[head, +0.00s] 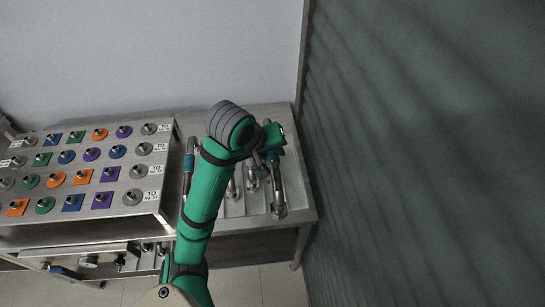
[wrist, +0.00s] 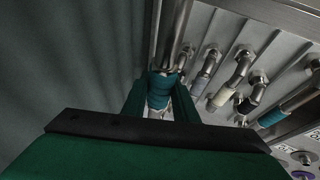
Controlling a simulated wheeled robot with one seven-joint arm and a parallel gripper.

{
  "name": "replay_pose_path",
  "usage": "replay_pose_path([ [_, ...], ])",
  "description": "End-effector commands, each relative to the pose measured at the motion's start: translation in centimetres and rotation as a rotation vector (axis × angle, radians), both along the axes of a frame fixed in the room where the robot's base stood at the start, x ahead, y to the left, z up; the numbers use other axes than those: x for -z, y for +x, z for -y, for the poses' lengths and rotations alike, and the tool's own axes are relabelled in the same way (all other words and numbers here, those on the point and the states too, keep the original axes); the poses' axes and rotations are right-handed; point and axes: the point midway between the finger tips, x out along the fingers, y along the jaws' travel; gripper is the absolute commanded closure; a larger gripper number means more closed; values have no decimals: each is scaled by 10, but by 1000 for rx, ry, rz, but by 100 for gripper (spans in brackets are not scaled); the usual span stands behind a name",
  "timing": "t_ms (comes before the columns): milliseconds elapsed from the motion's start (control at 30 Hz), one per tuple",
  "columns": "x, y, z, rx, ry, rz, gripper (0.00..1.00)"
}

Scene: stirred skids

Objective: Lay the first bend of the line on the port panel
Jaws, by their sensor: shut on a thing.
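The port panel (head: 85,170) stands on the bench at the left of the head view. It carries rows of round steel ports on coloured square and round plates. My gripper (wrist: 160,90) is shut on a steel pipe bend with a teal band (wrist: 164,85). In the head view my gripper (head: 270,152) is at the right end of the bench, and the teal-banded bend (head: 278,190) reaches down from it. The arm hides part of the gripper and rack. I cannot tell whether the bend touches the rack.
The panel's labelled right edge (head: 153,170) is left of the rack. A dark ribbed wall (head: 420,150) is close on the right.

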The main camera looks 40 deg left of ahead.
Motion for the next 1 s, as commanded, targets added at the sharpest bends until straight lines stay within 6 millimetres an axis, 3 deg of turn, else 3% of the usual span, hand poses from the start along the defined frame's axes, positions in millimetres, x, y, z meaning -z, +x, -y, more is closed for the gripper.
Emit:
replay_pose_path([
  [500,-40,0,0,0,2,0,100],
  [1000,-43,8,3,14,-1,0,100],
])
